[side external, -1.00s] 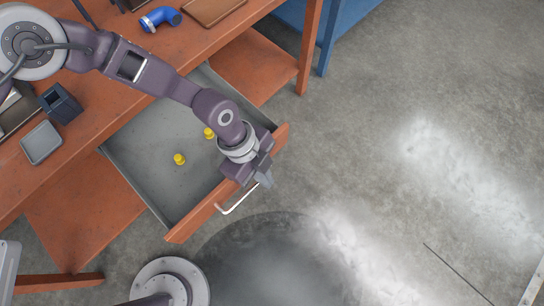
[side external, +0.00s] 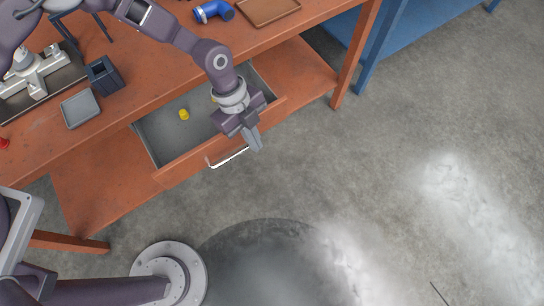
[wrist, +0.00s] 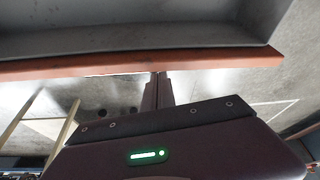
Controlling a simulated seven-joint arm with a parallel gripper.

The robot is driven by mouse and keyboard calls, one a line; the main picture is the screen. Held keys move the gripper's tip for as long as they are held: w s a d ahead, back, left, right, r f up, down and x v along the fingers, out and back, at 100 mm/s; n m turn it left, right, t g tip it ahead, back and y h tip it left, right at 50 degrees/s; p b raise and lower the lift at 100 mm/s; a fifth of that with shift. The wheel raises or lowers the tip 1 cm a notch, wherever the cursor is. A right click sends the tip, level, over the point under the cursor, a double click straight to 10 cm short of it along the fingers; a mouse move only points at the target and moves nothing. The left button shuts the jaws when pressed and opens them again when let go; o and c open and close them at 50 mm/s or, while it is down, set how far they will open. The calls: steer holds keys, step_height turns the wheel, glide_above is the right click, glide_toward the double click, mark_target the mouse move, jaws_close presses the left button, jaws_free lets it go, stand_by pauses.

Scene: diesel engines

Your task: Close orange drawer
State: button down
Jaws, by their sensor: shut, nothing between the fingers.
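The orange drawer (side external: 180,170) under the orange workbench is partly open, with its grey inside showing. A silver bar handle (side external: 228,158) is on its front. A yellow piece (side external: 184,114) lies inside; a second one is mostly hidden behind my wrist. My gripper (side external: 256,146) is shut and empty, at the drawer front just right of the handle. In the wrist view the shut fingers (wrist: 157,88) point toward the drawer's front edge (wrist: 100,68). I cannot tell whether they touch it.
On the orange bench top (side external: 150,75) are a grey tray (side external: 80,109), a dark box (side external: 104,75), a blue elbow pipe (side external: 213,11) and a brown tray (side external: 268,10). A blue table (side external: 425,40) stands at right. The floor before the drawer is clear.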

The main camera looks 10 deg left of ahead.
steer(key=w+a, duration=0.7)
steer(key=w, duration=0.1)
steer(key=shift+a, duration=0.4)
